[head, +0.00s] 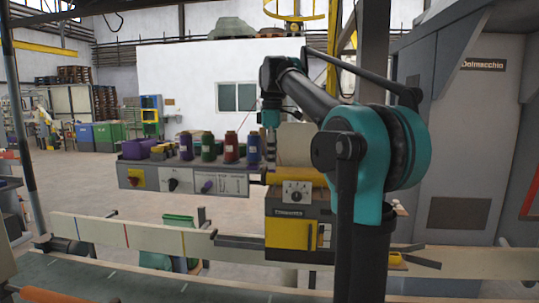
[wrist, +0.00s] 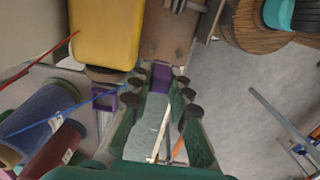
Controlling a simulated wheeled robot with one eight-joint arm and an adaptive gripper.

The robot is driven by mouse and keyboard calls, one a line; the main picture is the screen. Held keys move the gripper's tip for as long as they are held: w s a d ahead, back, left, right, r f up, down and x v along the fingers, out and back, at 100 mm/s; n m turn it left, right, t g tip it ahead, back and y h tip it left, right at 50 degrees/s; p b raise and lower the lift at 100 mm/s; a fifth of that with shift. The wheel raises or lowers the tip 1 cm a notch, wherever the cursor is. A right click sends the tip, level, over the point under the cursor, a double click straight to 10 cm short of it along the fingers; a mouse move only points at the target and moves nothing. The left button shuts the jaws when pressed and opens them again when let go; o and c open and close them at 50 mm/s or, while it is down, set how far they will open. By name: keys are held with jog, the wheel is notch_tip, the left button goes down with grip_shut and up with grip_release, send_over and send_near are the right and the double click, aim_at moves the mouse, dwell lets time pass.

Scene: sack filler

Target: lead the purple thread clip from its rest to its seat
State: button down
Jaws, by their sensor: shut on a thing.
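In the wrist view my gripper (wrist: 163,90) is closed on the purple thread clip (wrist: 161,75), which shows between the fingertips. A blue thread (wrist: 75,108) runs from the blue spool (wrist: 38,125) at lower left towards the fingertips. It passes a purple bracket (wrist: 103,100) left of my gripper; I cannot tell whether it touches it. In the head view my gripper (head: 271,140) points down just right of the blue spool (head: 253,150). The clip is too small to make out there. I cannot tell which part is its seat.
Red (head: 231,148), green (head: 208,147) and purple (head: 186,147) spools stand left on the grey panel (head: 150,178). A yellow-fronted machine head (head: 292,233) stands below right. The yellow housing (wrist: 103,35) is close at upper left in the wrist view. A conveyor (head: 130,240) runs across the front.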

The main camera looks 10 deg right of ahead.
jog(key=shift+s+d+f, duration=0.25)
jog(key=shift+s+f, duration=0.3)
jog(key=shift+f, duration=2.3)
